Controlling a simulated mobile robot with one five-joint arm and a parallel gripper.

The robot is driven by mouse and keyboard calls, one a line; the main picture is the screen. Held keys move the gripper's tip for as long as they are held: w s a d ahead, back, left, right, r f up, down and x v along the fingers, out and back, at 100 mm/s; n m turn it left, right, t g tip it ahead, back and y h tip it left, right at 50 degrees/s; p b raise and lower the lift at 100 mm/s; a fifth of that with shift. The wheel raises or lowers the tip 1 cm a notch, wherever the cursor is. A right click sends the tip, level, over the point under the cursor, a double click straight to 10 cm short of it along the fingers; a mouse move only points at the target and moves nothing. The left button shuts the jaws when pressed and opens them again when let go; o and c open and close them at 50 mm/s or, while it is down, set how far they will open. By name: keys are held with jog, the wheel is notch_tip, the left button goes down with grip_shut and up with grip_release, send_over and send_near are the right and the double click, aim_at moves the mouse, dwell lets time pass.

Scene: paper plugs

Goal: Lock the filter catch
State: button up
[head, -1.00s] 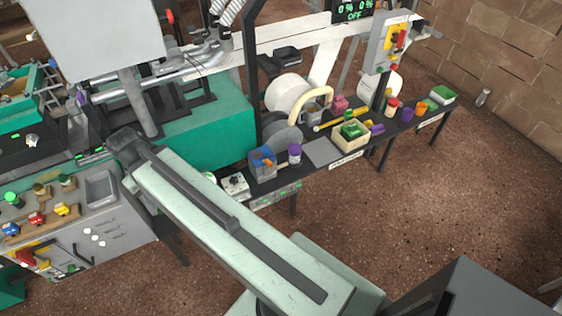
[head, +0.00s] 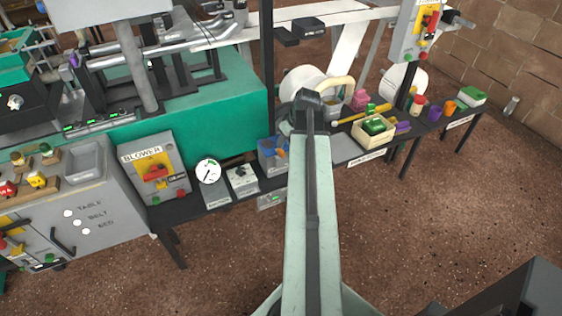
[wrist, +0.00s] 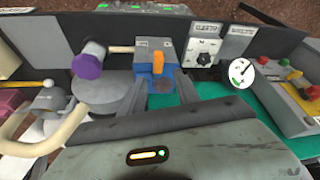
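No label reading filter catch is legible. A blue-grey block with an orange lever (wrist: 157,62) stands straight ahead of my gripper (wrist: 165,82) in the wrist view; I cannot tell if it is the catch. The lever stands about upright in that picture. In the head view the same block (head: 270,155) stands on the bench left of my arm, and my gripper is hidden behind the arm.
A purple knob (wrist: 88,66) on a rod stands close left of the block in the wrist view. A white dial box (wrist: 204,46) and a round gauge (wrist: 241,72) are to the right. The blower panel (head: 154,172) and a wooden tray (head: 374,132) stand along the bench.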

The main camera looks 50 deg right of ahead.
aim_at(282, 150)
jog(key=b+x, duration=0.4)
jog(key=x, duration=0.1)
jog(key=b+x, duration=0.3)
jog(key=shift+s+d, duration=0.2)
jog(key=shift+d, duration=0.05)
jog(key=shift+r, duration=0.1)
